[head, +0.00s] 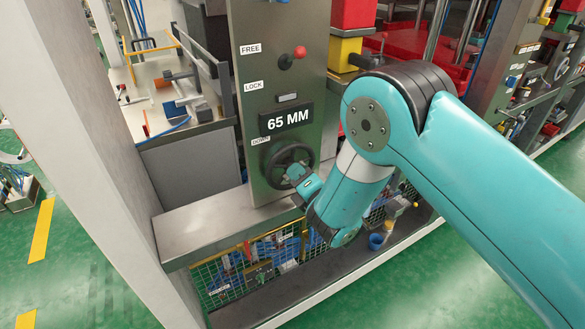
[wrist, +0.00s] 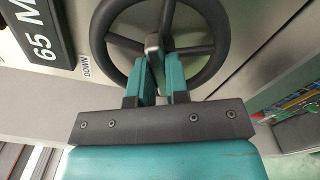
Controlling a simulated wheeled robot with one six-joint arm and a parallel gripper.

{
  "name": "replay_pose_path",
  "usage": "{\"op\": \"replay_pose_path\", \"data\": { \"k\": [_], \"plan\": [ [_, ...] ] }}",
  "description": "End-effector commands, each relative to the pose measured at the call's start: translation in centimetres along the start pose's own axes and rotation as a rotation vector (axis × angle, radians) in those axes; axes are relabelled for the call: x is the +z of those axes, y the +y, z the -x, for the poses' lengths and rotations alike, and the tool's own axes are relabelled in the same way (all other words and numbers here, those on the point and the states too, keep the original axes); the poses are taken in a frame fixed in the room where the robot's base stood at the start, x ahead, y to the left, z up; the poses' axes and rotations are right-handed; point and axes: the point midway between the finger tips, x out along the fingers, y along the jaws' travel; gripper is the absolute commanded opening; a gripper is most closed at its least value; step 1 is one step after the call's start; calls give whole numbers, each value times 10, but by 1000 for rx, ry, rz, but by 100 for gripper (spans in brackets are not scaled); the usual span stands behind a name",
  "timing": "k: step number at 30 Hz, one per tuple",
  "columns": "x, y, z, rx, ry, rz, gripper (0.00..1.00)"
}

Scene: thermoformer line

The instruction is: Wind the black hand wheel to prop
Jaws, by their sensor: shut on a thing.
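The black hand wheel (head: 272,163) is on the lower part of a grey metal panel, under a display reading "65 MM" (head: 286,120). A label "DOWN" (head: 261,141) is at its upper left in the head view. In the wrist view the hand wheel (wrist: 215,22) fills the top, with its spokes showing. My gripper (wrist: 160,60) is in front of it, its two teal fingers shut on a small grey piece at the wheel, seemingly its handle. In the head view my gripper (head: 297,176) reaches the wheel's right side and hides part of it. No prop is identifiable.
Above the display is a small lever with red and black knobs (head: 292,57), beside labels "FREE" (head: 250,48) and "LOCK" (head: 253,86). A bare metal ledge (head: 205,222) juts out below left. A wire mesh guard (head: 245,265) is underneath. Green floor is open at left.

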Motion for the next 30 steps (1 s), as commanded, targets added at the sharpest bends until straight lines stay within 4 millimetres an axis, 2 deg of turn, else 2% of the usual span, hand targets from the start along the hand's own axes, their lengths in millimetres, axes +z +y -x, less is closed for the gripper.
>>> {"op": "replay_pose_path", "data": {
  "k": [2, 8, 16, 22, 30],
  "plan": [
    [0, 0, 0, -1, 0, -20, 0],
    [0, 0, 0, -1, 1, -235, 0],
    [0, 0, 0, -1, 1, -264, 0],
    [0, 0, 0, -2, 1, -484, 0],
    [0, 0, 0, -2, 0, -521, 0]
  ]
}}
